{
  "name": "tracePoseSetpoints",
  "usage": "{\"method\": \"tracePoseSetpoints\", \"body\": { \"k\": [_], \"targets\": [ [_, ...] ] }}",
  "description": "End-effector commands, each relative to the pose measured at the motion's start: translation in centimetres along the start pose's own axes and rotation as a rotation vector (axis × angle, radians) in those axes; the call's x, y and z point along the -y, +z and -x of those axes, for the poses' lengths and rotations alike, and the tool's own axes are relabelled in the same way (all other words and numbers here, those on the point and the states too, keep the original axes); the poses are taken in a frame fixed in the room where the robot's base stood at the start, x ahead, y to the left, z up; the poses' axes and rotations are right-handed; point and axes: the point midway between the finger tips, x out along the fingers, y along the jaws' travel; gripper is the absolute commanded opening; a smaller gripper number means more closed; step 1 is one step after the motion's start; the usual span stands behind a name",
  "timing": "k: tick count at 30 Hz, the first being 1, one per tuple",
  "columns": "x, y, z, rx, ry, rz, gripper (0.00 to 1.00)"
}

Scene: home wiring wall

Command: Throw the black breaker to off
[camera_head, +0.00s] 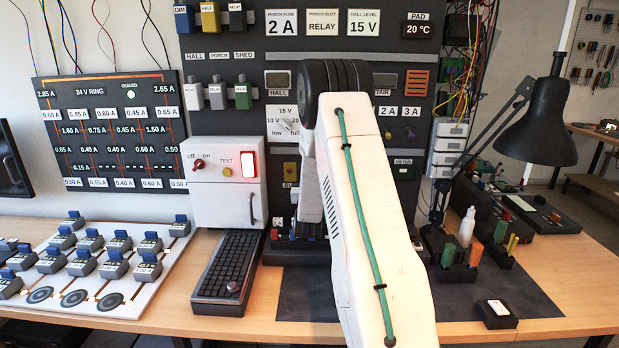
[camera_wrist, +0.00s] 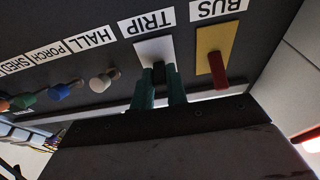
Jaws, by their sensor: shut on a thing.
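The black breaker (camera_wrist: 158,74) is a small black lever on a white plate marked TRIP in the wrist view, where the labels appear upside down. My gripper (camera_wrist: 161,92) has its two green fingers on either side of the lever, shut on it. The lever's lower part is partly hidden between the fingers. In the head view my white arm reaches down in front of the wall panel and hides the breaker and the fingertips.
A red lever (camera_wrist: 217,70) on a yellow plate marked BUS stands close beside my right finger. A white knob (camera_wrist: 101,82) and a blue knob (camera_wrist: 60,94) are to the left. A keyboard (camera_head: 228,272) lies on the bench (camera_head: 262,325) left of my arm.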

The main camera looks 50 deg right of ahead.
Motion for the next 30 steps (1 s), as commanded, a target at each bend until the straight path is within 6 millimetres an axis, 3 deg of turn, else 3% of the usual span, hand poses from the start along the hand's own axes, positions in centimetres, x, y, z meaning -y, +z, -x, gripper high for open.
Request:
{"method": "tracePoseSetpoints", "body": {
  "k": [9,24,25,27,30],
  "targets": [
    [-0.11,0.60,0.04,-0.117,0.002,0.001,0.00],
    [-0.15,0.59,0.02,-0.138,0.003,0.001,0.00],
    [-0.15,0.59,0.01,-0.138,0.003,0.001,0.17],
    [-0.14,0.59,0.01,-0.138,0.003,0.001,0.36],
    [-0.06,0.58,0.03,-0.138,0.002,0.001,0.36]
  ]
}}
